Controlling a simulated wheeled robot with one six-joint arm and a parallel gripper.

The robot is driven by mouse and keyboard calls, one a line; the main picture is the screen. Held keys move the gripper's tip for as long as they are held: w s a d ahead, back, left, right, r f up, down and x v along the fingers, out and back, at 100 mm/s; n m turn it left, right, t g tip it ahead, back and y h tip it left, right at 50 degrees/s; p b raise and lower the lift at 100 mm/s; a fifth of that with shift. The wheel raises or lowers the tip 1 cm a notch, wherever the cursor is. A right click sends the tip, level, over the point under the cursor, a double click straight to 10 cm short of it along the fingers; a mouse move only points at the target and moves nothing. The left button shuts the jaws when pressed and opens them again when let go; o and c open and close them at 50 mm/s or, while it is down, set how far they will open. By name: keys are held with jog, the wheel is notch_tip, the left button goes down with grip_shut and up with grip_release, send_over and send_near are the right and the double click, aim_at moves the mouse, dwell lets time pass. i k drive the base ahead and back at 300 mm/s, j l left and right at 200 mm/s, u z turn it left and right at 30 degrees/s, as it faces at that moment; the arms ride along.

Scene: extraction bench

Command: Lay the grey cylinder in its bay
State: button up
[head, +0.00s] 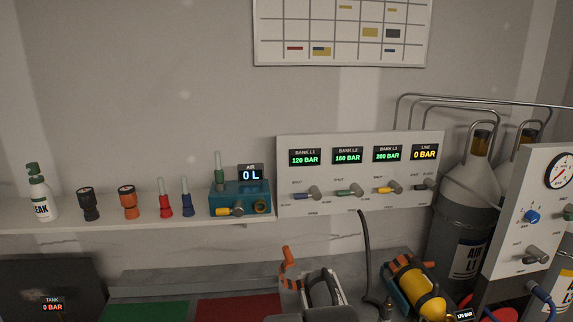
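No small loose grey cylinder can be made out in the head view.
Large grey AIR cylinders (464,220) stand at the right behind a gauge panel (525,215). A valve panel (360,172) is at the back. The shelf (110,207) holds a bottle, several fittings and a teal AIR box (236,198). Green (150,311) and red (238,308) areas look bare.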

aim_at(324, 291)
jog(key=k+j, duration=0.25)
jog(key=l, duration=0.1)
jog(key=k+j, duration=0.1)
jog(key=k, duration=0.35)
jog(key=k+u, duration=0.15)
jog(key=k, duration=0.25)
jog(key=k+j, duration=0.1)
jog(key=j, duration=0.15)
jog(key=k+j+u, duration=0.1)
jog(key=j, duration=0.1)
